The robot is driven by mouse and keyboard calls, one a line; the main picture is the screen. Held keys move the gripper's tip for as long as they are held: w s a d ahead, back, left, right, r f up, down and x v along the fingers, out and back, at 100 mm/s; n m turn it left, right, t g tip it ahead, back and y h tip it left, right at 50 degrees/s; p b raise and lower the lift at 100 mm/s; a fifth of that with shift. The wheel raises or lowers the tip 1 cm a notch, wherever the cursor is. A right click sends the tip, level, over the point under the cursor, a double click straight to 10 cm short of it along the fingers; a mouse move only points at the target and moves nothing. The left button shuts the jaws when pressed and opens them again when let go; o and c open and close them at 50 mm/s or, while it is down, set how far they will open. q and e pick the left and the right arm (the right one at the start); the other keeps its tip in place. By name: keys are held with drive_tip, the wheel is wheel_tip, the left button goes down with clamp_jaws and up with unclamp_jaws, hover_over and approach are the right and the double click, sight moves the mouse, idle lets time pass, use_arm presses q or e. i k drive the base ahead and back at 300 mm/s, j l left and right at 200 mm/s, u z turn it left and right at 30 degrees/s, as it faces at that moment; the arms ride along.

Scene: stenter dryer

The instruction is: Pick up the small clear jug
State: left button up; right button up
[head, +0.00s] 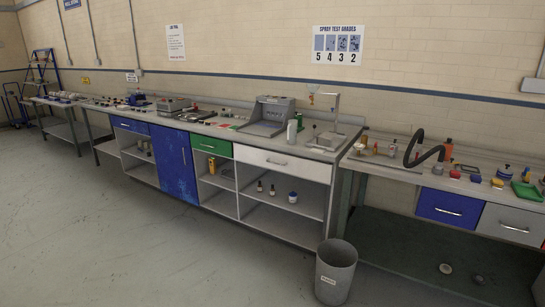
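I cannot make out a small clear jug for certain in the head view. The many items on the benches are small and far off. A long workbench (285,165) runs along the wall with small items on its top. A second bench (385,164) at the right holds several bottles, jars and a black curved hose (428,155). Neither of my grippers is in view.
A grey waste bin (335,275) stands on the floor before the gap between the benches. Blue cabinet doors (172,160) and open shelves (285,212) front the long bench. A blue ladder rack (42,72) stands far left. The floor at the left front is clear.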

sight(292, 124)
drive_tip(key=i, duration=1.6)
